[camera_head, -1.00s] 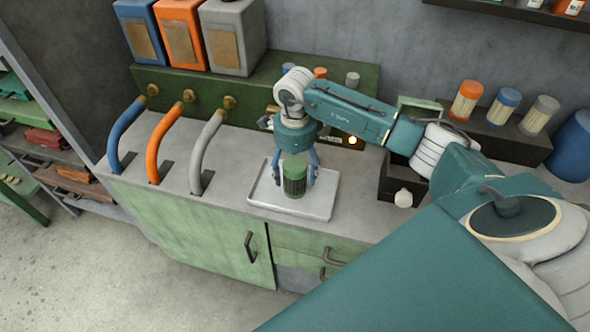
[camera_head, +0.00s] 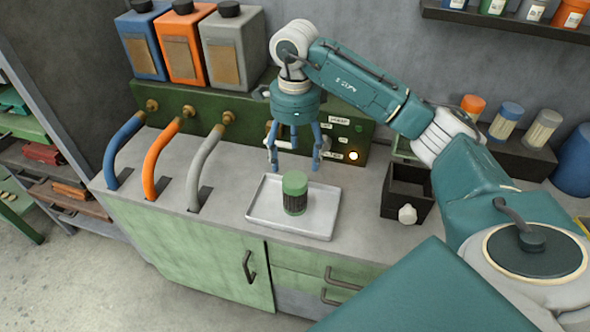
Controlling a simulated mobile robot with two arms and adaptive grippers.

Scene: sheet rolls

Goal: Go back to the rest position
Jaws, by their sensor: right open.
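My right gripper (camera_head: 294,160) is open and empty, pointing down above the back of the white tray. My left gripper does not show.
Blue, orange and grey hoses (camera_head: 208,165) arch over the counter at the left, below three canisters (camera_head: 233,50). A green control panel (camera_head: 345,133) stands behind the gripper. A dark open box (camera_head: 408,190) and a rack of capped containers (camera_head: 506,122) are at the right.

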